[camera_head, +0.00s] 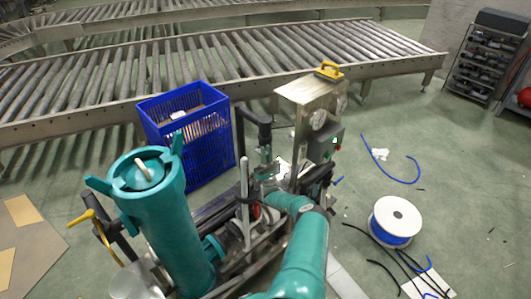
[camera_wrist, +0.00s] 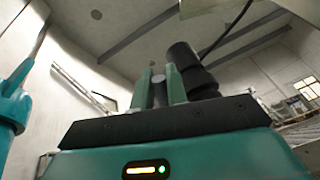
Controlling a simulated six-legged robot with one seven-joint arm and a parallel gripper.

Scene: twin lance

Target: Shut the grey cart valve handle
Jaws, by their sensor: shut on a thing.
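My gripper (camera_head: 266,168) is over the middle of the cart, in front of the steel control box. In the wrist view its two teal fingers (camera_wrist: 160,88) are closed on the grey valve handle (camera_wrist: 158,92), whose rounded end shows between them. The rest of the handle is hidden behind the gripper body. In the head view my arm and the cart parts crowd this spot, so the handle's angle cannot be told. A light grey upright rod (camera_head: 244,190) stands just left of my gripper.
A teal filter housing (camera_head: 165,220) stands left on the cart. A black cart grip (camera_head: 254,116) rises behind my gripper. The steel box (camera_head: 308,105) carries gauges and a yellow handle.

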